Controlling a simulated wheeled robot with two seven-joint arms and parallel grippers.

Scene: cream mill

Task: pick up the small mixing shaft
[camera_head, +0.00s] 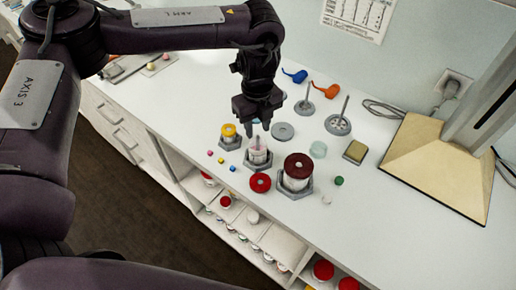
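Two grey mixing shafts stand upright on round, flat heads on the white counter. The smaller-looking one (308,92) is right of my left gripper, and the larger one (343,109) is further right. My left gripper (257,122) points down just above a white, open jar (259,157) in a grey hexagonal holder. A bluish bit shows at its fingertips, and a thin upright piece shows at the jar's mouth. I cannot tell whether the fingers hold anything or are open. Both standing shafts are apart from the gripper. My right gripper is out of view.
A yellow-lidded jar (229,132) and a dark-red-lidded jar (297,168) flank the open jar. A red lid (260,183) lies in front. Blue (295,75) and orange (325,89) items lie behind. A beige-based stand (432,163) blocks the right. Open shelves lie below the counter.

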